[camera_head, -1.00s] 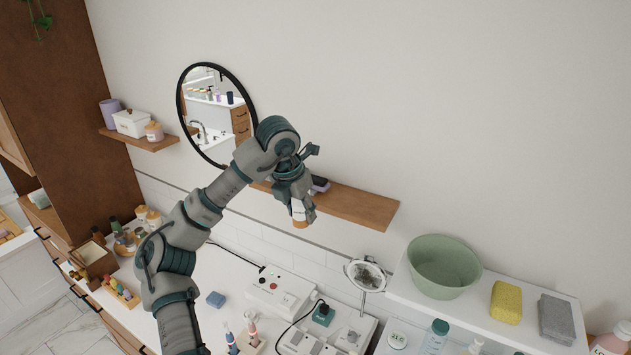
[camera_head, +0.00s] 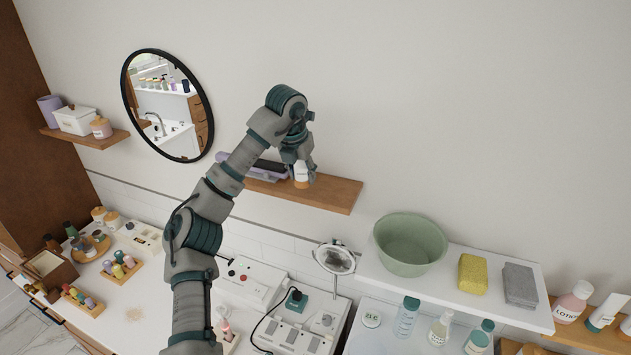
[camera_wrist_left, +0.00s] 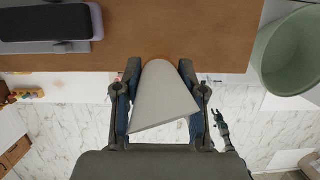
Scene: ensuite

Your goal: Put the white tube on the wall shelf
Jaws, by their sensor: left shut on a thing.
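My left gripper (camera_head: 303,165) is shut on the white tube (camera_head: 301,174), which has an orange end pointing down in the head view. The left wrist view shows the tube (camera_wrist_left: 163,100) between the two fingers (camera_wrist_left: 162,110), its orange end at the edge of the wooden wall shelf (camera_wrist_left: 180,30). In the head view the tube is at the bare right part of this shelf (camera_head: 335,194); I cannot tell if it touches the board. A small dark gripper, likely my right one (camera_wrist_left: 219,122), shows low in the left wrist view, too small to read.
A dark and lilac object (camera_head: 262,168) lies on the shelf left of the tube. The round mirror (camera_head: 128,100) hangs further left. A green basin (camera_head: 410,245), a yellow sponge (camera_head: 473,273) and a grey cloth (camera_head: 520,285) stand on a white ledge at right.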

